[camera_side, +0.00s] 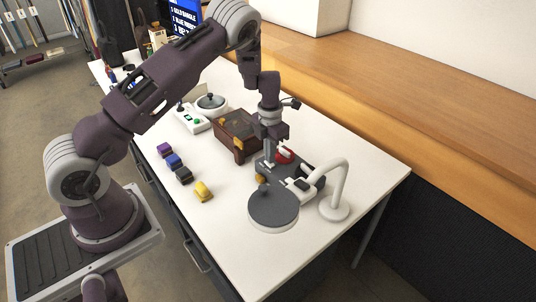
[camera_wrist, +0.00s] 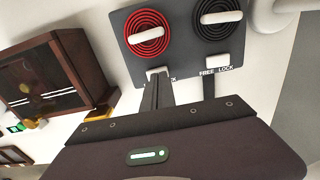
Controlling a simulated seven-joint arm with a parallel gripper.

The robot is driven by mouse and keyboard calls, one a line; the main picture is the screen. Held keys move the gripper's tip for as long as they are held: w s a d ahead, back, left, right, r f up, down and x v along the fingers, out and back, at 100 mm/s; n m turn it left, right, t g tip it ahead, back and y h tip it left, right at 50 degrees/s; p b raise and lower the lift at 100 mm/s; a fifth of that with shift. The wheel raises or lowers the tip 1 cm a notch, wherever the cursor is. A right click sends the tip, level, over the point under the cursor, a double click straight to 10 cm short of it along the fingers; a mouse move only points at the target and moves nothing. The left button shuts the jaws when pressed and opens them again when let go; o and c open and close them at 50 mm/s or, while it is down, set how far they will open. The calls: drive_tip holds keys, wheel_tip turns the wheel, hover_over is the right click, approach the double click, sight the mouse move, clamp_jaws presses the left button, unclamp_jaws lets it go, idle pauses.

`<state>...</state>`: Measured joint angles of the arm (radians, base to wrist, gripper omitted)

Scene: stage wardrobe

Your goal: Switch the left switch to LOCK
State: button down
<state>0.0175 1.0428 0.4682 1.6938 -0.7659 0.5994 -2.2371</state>
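A dark switch panel (camera_wrist: 180,43) carries a red ringed dial (camera_wrist: 149,37) on the left and a black ringed dial (camera_wrist: 218,22) on the right, each with a white handle. Below the red dial is the white left switch (camera_wrist: 157,71). The right switch (camera_wrist: 211,61) is below the black dial, with FREE LOCK printed under it. My gripper (camera_wrist: 182,84) is open, its two dark fingers apart. The left finger is right at the left switch and hides part of its label; contact cannot be told. In the side view, my gripper (camera_side: 271,148) points down over the panel, hiding part of it.
A brown wooden case (camera_side: 238,131) is left of my gripper.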

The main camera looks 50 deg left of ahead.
wheel_tip(320, 180, up, 13)
drive_tip(key=a, duration=0.1)
drive_tip(key=shift+a, duration=0.3)
drive_tip(key=s+d+r+m+t+h, duration=0.1)
drive_tip(key=s+d+r+m+t, duration=0.1)
drive_tip(key=s+d+r+m, duration=0.55)
drive_tip(key=s+d+r+m+t+h, duration=0.1)
drive_tip(key=s+d+r+m, duration=0.4)
drive_tip(key=s+r+m, duration=0.5)
drive_tip(key=s+d+r+m+t+y, duration=0.1)
drive_tip(key=s+d+m+t+y, duration=0.1)
drive_tip(key=s+m, duration=1)
drive_tip(key=m, duration=0.6)
drive_tip(key=shift+s+d+t, duration=0.15)
drive_tip(key=shift+s+t, duration=0.15)
drive_tip(key=shift+s, duration=0.05)
